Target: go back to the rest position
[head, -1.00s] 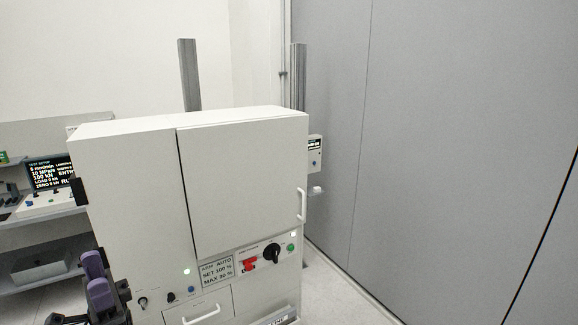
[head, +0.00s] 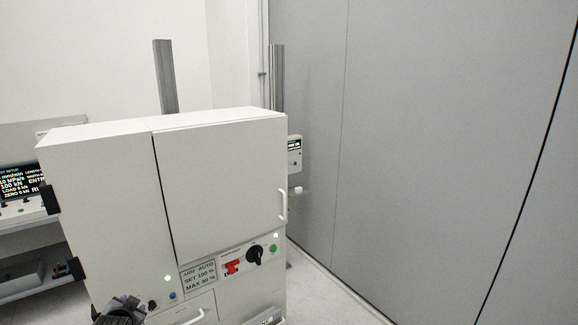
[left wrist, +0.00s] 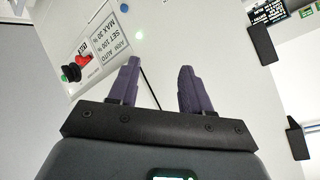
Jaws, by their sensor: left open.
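My left gripper (left wrist: 158,88) shows in the left wrist view with its two purple fingers apart and nothing between them. Beyond the fingers is the white cabinet's front panel, with a label plate (left wrist: 115,35), a red switch (left wrist: 84,61) and a lit lamp. In the head view, only a dark part of my left arm shows at the bottom edge, in front of the cabinet's lower left; the fingertips are not visible there. The white cabinet (head: 225,190) stands in the middle with its door closed. My right gripper is in neither view.
A shelf with a test display (head: 20,182) stands at the left. Grey posts (head: 166,78) rise behind the cabinet, and a small control box (head: 295,154) is at its right. A grey wall (head: 430,130) fills the right side. Some floor is clear between cabinet and wall.

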